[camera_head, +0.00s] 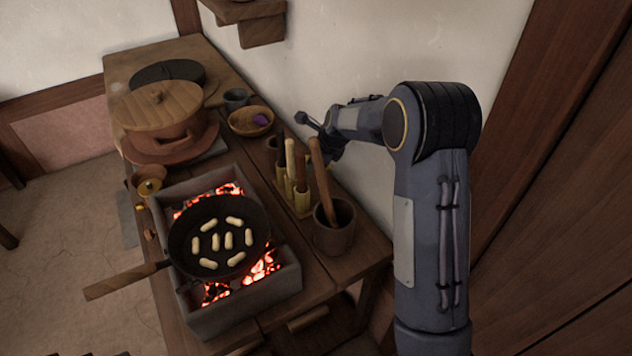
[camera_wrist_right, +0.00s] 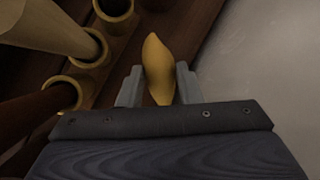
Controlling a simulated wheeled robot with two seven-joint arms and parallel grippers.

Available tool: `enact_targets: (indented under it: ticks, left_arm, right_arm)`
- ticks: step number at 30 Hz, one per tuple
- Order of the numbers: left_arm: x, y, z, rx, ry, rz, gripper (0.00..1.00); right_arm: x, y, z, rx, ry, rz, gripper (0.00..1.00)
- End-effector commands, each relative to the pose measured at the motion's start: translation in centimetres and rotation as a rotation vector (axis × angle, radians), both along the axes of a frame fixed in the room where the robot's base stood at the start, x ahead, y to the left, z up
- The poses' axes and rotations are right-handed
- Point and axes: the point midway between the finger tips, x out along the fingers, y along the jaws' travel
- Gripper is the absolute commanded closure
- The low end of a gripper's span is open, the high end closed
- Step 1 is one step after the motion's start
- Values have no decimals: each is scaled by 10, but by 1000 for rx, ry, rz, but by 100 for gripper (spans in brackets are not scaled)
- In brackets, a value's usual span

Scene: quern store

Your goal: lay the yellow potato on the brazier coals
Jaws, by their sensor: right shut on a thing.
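The yellow potato (camera_wrist_right: 157,55) sits between the two fingers of my right gripper (camera_wrist_right: 158,78) in the right wrist view, and the gripper is shut on it. In the head view my right gripper (camera_head: 326,142) is behind the bamboo holders, near the wall; the potato cannot be made out there. The grey brazier (camera_head: 289,286) stands on the wooden table, to the left of and nearer than the gripper. Its glowing coals (camera_head: 263,266) show at the front right and at the back, around a black pan. My left gripper is not in view.
The black pan (camera_head: 205,215) holds several pale pieces and covers the brazier's middle. A cup with a wooden pestle (camera_head: 335,236) and bamboo holders (camera_head: 301,197) stand between arm and brazier. A wooden bowl (camera_head: 250,128) holds a purple item. A lidded pot (camera_head: 165,125) stands farther back.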

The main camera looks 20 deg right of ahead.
Motion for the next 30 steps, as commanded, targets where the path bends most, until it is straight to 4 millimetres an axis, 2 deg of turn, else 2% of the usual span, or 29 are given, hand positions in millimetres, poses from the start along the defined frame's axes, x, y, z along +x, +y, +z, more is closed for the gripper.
enact_targets:
  ticks: [1, 10, 15, 25, 26, 30]
  left_arm:
    - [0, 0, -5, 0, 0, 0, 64]
    - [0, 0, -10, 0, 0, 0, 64]
    - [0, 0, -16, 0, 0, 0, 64]
    - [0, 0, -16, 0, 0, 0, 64]
    - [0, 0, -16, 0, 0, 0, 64]
    - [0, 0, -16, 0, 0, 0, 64]
  right_arm:
    - [0, -1, -13, 1, 2, -2, 92]
    - [0, 0, -38, 0, 0, 0, 92]
    - [0, 0, -63, 0, 1, 0, 92]
    - [0, 0, -67, 0, -2, 1, 92]
    - [0, 0, -67, 0, -2, 1, 67]
    - [0, 0, -67, 0, -1, 0, 49]
